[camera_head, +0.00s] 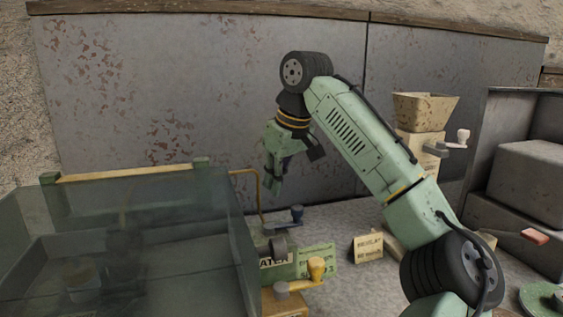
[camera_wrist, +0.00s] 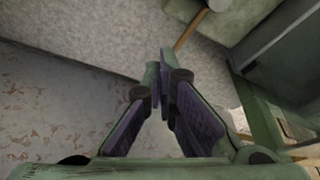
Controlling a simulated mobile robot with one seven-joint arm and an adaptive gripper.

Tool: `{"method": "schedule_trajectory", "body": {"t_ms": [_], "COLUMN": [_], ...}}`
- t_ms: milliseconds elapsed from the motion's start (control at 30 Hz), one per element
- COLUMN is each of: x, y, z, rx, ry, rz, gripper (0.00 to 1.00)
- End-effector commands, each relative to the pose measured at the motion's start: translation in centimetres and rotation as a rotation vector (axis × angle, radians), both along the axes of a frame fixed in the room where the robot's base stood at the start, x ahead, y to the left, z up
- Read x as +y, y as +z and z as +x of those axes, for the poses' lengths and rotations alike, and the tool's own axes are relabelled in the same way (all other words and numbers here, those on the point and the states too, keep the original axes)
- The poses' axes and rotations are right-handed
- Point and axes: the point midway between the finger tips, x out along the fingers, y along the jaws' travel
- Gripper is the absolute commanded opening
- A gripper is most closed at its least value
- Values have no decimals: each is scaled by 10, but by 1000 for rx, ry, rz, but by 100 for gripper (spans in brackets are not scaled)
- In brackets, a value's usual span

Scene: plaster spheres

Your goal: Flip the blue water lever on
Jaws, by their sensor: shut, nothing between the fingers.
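The blue water lever (camera_head: 297,213) is a small dark blue knob on a short arm. It stands on a green unit with a sign (camera_head: 277,261) that reads "WATER", partly hidden. My gripper (camera_head: 275,188) hangs pointing down above and a little left of the lever in the head view, apart from it. In the wrist view my gripper (camera_wrist: 164,68) shows its fingertips together with nothing between them. I cannot make out the blue lever in the wrist view.
A glass-walled tank (camera_head: 130,235) stands left. A brown pipe (camera_head: 259,190) rises beside my gripper. A yellow-knobbed lever (camera_head: 316,268) sits in front of the blue one. A small sign (camera_head: 368,248) and a hopper machine (camera_head: 424,112) stand right. A grey wall (camera_head: 200,90) is behind.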

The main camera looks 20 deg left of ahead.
Motion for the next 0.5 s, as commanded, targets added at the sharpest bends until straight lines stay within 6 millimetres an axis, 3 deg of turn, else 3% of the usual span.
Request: {"method": "schedule_trajectory", "body": {"t_ms": [67, 233, 500], "x": [3, -21, -31], "y": [-15, -12, -13], "z": [2, -10, -17], "rx": [2, -1, 0], "ry": [0, -2, 0], "rz": [-1, -1, 0], "gripper": [0, 0, 0]}}
